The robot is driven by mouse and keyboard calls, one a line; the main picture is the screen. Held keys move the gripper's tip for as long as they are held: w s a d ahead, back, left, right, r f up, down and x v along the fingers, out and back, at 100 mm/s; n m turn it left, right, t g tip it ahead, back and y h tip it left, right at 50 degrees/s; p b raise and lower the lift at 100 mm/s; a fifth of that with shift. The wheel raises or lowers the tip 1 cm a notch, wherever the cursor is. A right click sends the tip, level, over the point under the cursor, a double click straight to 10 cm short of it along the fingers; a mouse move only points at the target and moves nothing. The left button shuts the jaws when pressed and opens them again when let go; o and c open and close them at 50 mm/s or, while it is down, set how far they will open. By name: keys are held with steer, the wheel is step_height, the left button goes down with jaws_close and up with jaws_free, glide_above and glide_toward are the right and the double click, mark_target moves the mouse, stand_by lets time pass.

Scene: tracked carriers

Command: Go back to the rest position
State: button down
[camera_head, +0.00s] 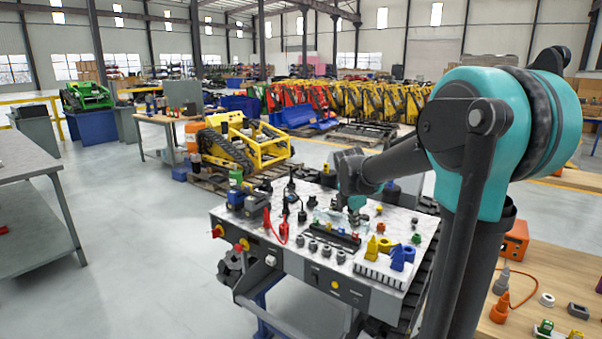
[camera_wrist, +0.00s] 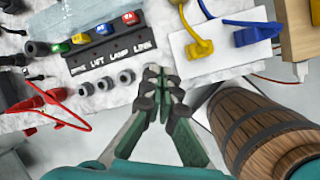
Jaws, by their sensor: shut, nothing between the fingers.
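My gripper (camera_head: 354,214) is above the pale-topped control bench (camera_head: 385,211) in the head view, with my teal and dark arm reaching in from the right. In the wrist view my gripper (camera_wrist: 160,76) has its two dark-and-green fingers together at the tips, with nothing held. The tips appear beside a black strip (camera_wrist: 105,58) labelled with words such as LIFT, LAMP and LINK. Blue, yellow, green and red pieces stand along that strip. Whether the fingertips touch anything below is unclear.
Grey cylindrical pieces (camera_wrist: 103,80) stand in front of the strip. A white plate (camera_wrist: 222,50) bears a yellow piece (camera_wrist: 199,47) and a blue one (camera_wrist: 257,34). A wooden barrel (camera_wrist: 252,127) is at lower right. Red leads (camera_head: 283,228) lie left on the bench. Open floor (camera_head: 130,240) lies left.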

steer(key=s+d+f+m+y, duration=0.1)
steer(key=s+f+m, duration=0.6)
steer(key=s+m, duration=0.4)
steer(key=s+f+m+y, duration=0.1)
steer(key=s+f+m, duration=0.6)
steer(key=s+m, duration=0.4)
steer(key=s, duration=0.3)
steer(key=shift+s+d+m+t, duration=0.25)
steer(key=shift+d+m+t, duration=0.1)
steer(key=shift+m+t, duration=0.05)
